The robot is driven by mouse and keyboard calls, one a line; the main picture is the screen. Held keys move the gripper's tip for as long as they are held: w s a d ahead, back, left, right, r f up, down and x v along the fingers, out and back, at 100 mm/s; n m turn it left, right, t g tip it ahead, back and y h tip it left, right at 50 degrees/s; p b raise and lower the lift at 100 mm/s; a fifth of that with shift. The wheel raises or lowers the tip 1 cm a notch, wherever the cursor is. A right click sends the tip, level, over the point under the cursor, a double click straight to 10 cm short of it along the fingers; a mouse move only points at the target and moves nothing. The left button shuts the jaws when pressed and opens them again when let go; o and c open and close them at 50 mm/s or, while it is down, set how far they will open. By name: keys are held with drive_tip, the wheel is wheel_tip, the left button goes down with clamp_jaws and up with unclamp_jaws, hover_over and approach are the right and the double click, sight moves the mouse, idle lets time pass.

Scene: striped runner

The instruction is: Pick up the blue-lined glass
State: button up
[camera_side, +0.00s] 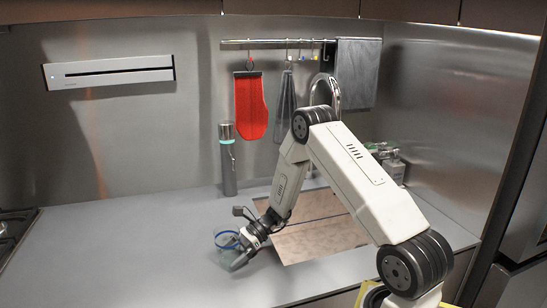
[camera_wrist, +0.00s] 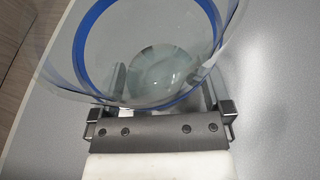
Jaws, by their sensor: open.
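The blue-lined glass (camera_side: 227,238) stands on the grey counter in the side view, clear with a blue band near its rim. My gripper (camera_side: 240,248) is low at the glass, on its right side in that view. In the wrist view the glass (camera_wrist: 150,50) fills the upper middle, with its blue ring and round base visible. My gripper (camera_wrist: 160,92) is open there, with one finger at the left and one at the right of the glass. The fingertips are partly hidden or seen through the glass, so I cannot tell whether they touch it.
A striped runner (camera_side: 318,240) lies on the counter (camera_side: 130,250) right of the glass, under my arm. A grey bottle (camera_side: 228,165) stands behind. A red mitt (camera_side: 250,105) and towels hang from a rail. A stove (camera_side: 14,230) is at the far left. The counter left of the glass is clear.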

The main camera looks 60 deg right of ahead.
drive_tip(key=c, duration=1.2)
drive_tip(key=shift+r, duration=0.15)
drive_tip(key=shift+r, duration=0.65)
drive_tip(key=s+a+r, duration=0.2)
drive_tip(key=s+r, duration=0.9)
drive_tip(key=s, duration=0.2)
drive_tip(key=shift+s+a+r, duration=0.15)
drive_tip(key=shift+s+r, duration=0.1)
drive_tip(key=shift+s, duration=0.15)
drive_tip(key=shift+f, duration=0.1)
